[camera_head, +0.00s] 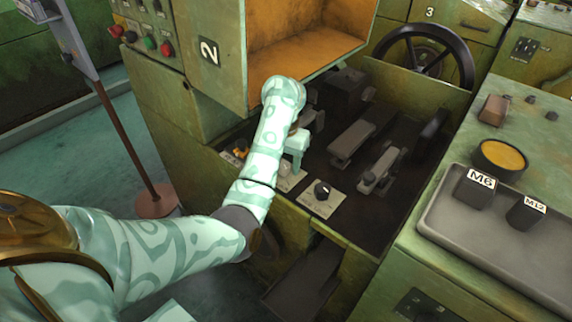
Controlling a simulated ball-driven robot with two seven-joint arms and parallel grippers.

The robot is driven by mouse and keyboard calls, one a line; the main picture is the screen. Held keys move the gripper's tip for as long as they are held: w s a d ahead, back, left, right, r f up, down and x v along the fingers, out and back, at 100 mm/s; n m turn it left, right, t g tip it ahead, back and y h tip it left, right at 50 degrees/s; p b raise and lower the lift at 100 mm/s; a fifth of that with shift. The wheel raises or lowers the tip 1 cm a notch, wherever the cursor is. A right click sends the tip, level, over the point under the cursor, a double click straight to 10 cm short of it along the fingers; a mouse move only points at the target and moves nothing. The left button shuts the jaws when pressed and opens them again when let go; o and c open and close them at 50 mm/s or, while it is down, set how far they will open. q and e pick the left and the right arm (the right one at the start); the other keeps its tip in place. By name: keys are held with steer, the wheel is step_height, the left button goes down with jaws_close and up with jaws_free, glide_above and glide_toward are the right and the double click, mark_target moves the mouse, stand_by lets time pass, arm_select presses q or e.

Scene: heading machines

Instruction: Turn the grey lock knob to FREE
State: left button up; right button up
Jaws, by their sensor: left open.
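A row of small knobs on pale plates runs along the front edge of the machine bed. The pale grey knob (285,169) in the middle looks like the lock knob; it is partly hidden by my left arm, and its pointer and lettering cannot be read. My left gripper (295,167) is open, pointing down just above and beside this knob; I cannot tell whether it touches. My right gripper is not in view.
A black knob (322,189) sits close on the right and a yellow knob (240,149) on the left. Metal levers (380,170) and a black handwheel (425,57) lie behind. An orange-lined housing (300,45) stands close above the arm. A grey tray (490,255) holds M6 and M12 blocks.

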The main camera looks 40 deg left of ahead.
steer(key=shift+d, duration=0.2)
arm_select(q)
steer(key=shift+c, duration=0.7)
steer(key=c, duration=0.8)
steer(key=shift+c, duration=0.2)
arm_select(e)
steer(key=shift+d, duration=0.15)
